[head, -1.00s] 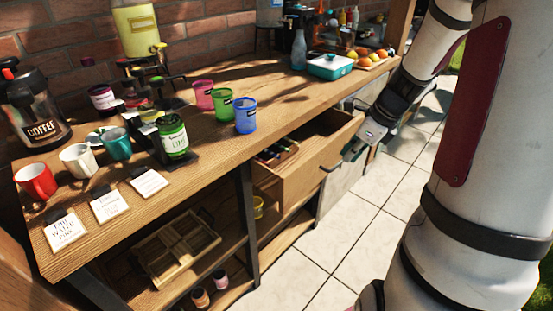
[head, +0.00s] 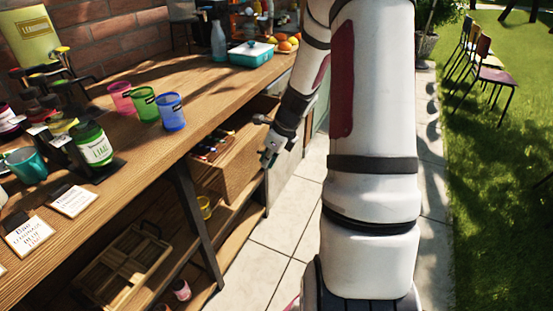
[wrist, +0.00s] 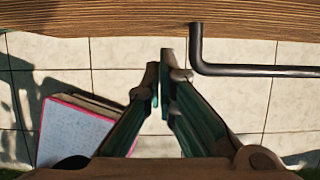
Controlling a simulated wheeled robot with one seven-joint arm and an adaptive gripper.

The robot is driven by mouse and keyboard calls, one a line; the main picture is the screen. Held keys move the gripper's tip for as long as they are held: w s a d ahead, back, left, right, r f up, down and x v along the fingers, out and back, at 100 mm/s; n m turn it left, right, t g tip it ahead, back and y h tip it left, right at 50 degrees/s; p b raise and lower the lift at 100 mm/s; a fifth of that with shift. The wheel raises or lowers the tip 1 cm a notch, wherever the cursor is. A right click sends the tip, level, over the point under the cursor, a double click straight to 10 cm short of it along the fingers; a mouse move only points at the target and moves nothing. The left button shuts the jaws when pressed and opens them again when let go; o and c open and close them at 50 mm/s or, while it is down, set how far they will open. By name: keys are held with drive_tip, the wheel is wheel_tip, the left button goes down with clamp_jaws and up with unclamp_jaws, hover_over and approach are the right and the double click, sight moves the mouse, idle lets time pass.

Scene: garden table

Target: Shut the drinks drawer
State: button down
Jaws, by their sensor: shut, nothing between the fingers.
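The wooden drinks drawer (head: 234,168) sticks out open from under the counter in the head view, with small items inside near its left part. Its wooden front (wrist: 120,18) runs across the top of the wrist view. A dark bar handle (wrist: 255,71) stands out from that front, right of my fingers. My gripper (wrist: 158,75) is shut and empty, its fingertips just short of the front's lower edge in the picture, left of the handle's bend. In the head view my gripper (head: 268,160) is at the drawer's outer side; I cannot tell whether it touches, and the handle is hidden there.
The wooden counter (head: 160,150) holds pink, green and blue cups (head: 170,112), a teal box (head: 251,54) and a blue-grey bottle (head: 218,42). A wooden tray (head: 122,265) sits on the shelf below. The tiled floor (head: 285,230) before the drawer is clear.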

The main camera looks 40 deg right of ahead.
drive_tip(key=shift+w+a, duration=0.2)
drive_tip(key=shift+w, duration=0.5)
drive_tip(key=w+a, duration=0.1)
drive_tip(key=w, duration=0.3)
drive_tip(key=w+a, duration=0.2)
drive_tip(key=w, duration=0.3)
drive_tip(key=w+a+p, duration=0.1)
drive_tip(key=w+a, duration=0.1)
drive_tip(key=w, duration=0.2)
drive_tip(key=shift+w, duration=0.35)
drive_tip(key=shift+w+a, duration=0.1)
drive_tip(key=shift+w, duration=0.1)
